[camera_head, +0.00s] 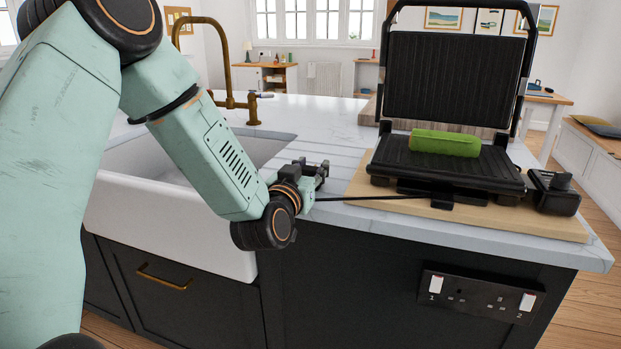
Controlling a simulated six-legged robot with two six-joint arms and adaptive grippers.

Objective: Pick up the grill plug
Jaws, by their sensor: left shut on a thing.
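The open black grill (445,165) stands on a wooden board on the worktop, with its ridged lid raised. A thin black cord (370,198) runs left from the grill's front, almost straight, to my left gripper (316,174). My left gripper is at the worktop's front edge, right of the sink, and is shut on the grill plug at the cord's end. The plug is dark and mostly hidden by the gripper, so its outline is hard to make out. My right gripper is not in view.
A green block (445,143) lies on the grill's lower plate. A black box-like part (554,192) sits at the grill's right. A double socket (480,293) is on the dark cabinet front below. The white sink (170,215) and brass tap (242,104) are at left.

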